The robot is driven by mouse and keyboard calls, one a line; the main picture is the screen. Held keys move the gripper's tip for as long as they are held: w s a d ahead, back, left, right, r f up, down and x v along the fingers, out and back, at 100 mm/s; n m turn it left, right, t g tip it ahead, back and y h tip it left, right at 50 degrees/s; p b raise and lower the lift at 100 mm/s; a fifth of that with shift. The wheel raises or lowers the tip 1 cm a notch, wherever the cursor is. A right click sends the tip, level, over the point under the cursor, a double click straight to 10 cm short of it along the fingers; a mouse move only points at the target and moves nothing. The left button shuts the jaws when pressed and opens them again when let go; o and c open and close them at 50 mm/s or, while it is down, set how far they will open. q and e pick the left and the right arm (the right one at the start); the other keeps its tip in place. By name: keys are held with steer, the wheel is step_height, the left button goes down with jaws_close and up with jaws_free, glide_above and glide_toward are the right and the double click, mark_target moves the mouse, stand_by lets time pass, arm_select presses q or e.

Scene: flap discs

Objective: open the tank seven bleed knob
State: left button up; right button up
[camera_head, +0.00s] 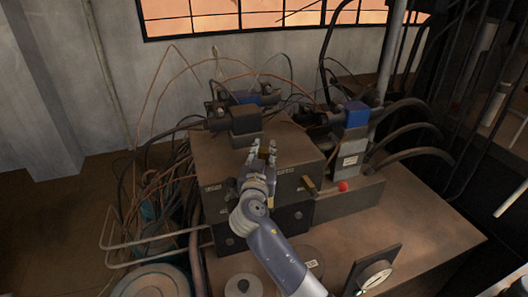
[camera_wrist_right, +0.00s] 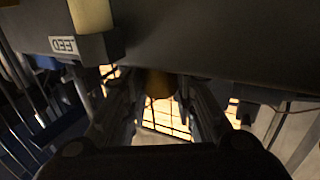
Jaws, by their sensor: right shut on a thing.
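My right gripper (camera_head: 263,153) reaches up in front of the dark valve block (camera_head: 215,160) in the head view. In the right wrist view its fingers stand on both sides of a rounded brass-brown knob (camera_wrist_right: 160,84) and are shut on it. I cannot read a tank number on it. The fingers hide most of this knob. A pale yellow handle (camera_wrist_right: 92,16) sits on a dark piece with a partly readable label ending in "LEED" (camera_wrist_right: 64,45). My left gripper is not in view.
A brass lever (camera_head: 309,184) and a red knob (camera_head: 343,186) sit right of my gripper. Loose cables (camera_head: 150,185) crowd the left side. Blue-topped units (camera_head: 353,115) stand behind.

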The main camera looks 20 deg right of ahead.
steer(key=shift+n+y, duration=0.3)
steer(key=shift+y, duration=0.1)
steer(key=shift+d+t+y, duration=0.1)
steer(key=shift+t+y, duration=0.2)
steer(key=shift+r+n+t+y+p, duration=0.15)
steer(key=shift+n+t+y+p, duration=0.15)
steer(key=shift+n+y+p, duration=0.55)
steer(key=n+y+p, duration=0.2)
steer(key=y, duration=0.2)
steer(key=n+y+p, duration=0.3)
steer(key=y, duration=0.2)
steer(key=shift+d+r+n, duration=0.15)
steer(key=shift+n, duration=0.1)
steer(key=n+g+y, duration=0.1)
steer(key=n+y, duration=0.1)
steer(key=y, duration=0.1)
steer(key=shift+p, duration=0.3)
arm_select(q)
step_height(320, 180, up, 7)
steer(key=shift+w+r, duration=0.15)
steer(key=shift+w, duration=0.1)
arm_select(e)
steer(key=shift+f+n+g+y, duration=0.2)
steer(key=shift+n+g+y, duration=0.55)
steer(key=shift+y, duration=0.3)
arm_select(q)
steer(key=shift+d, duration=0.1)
arm_select(e)
steer(key=shift+n+y, duration=0.35)
steer(key=shift+y, duration=0.05)
